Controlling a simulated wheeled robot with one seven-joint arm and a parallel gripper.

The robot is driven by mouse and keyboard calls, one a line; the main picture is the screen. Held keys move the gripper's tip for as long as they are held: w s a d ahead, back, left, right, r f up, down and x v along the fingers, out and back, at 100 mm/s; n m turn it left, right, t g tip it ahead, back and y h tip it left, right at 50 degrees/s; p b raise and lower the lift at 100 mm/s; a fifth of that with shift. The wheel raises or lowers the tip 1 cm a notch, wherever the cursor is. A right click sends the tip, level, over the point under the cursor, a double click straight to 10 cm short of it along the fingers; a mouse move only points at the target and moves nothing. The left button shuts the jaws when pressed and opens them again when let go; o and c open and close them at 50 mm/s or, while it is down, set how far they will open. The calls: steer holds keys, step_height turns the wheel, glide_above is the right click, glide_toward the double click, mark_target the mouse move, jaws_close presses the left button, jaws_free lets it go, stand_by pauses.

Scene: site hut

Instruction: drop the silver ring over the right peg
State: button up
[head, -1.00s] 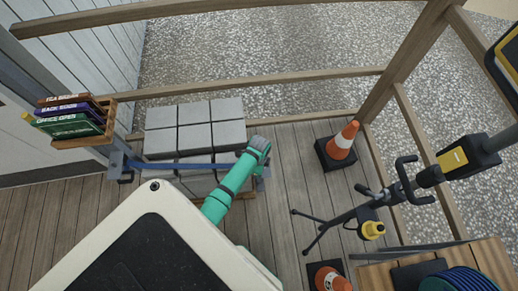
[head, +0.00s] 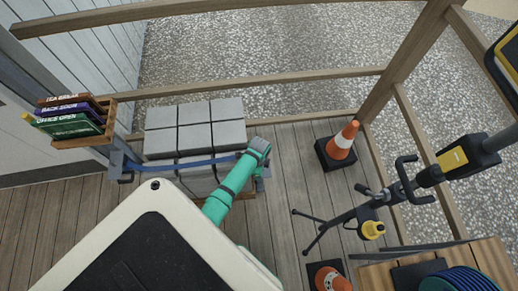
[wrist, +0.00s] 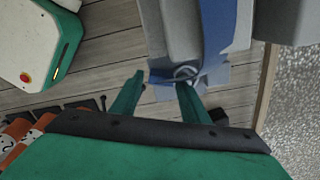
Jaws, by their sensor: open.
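A small silver ring (wrist: 186,72) shows in the wrist view, at the tip of my right finger and against the blue rail (wrist: 214,40). My gripper (wrist: 160,79) is open, its two green fingers apart near the rail's end. I cannot tell whether the ring is around a peg or only beside one. In the head view the blue rail (head: 190,162) runs across in front of the grey blocks, and my green arm covers its right end. The pegs are not clear in either view, and the ring is hidden in the head view.
Stacked grey blocks (head: 195,128) stand behind the rail. Two traffic cones, one at the back (head: 342,142) and one in front (head: 331,280), and a tripod stand (head: 340,217) are right of my arm. Some deck planks between are clear.

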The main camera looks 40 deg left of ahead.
steer(key=shift+w+a+r, duration=0.1)
steer(key=shift+w+r, duration=0.05)
steer(key=shift+r, duration=0.35)
step_height(320, 180, up, 10)
steer(key=shift+f, duration=0.1)
stand_by(0.5)
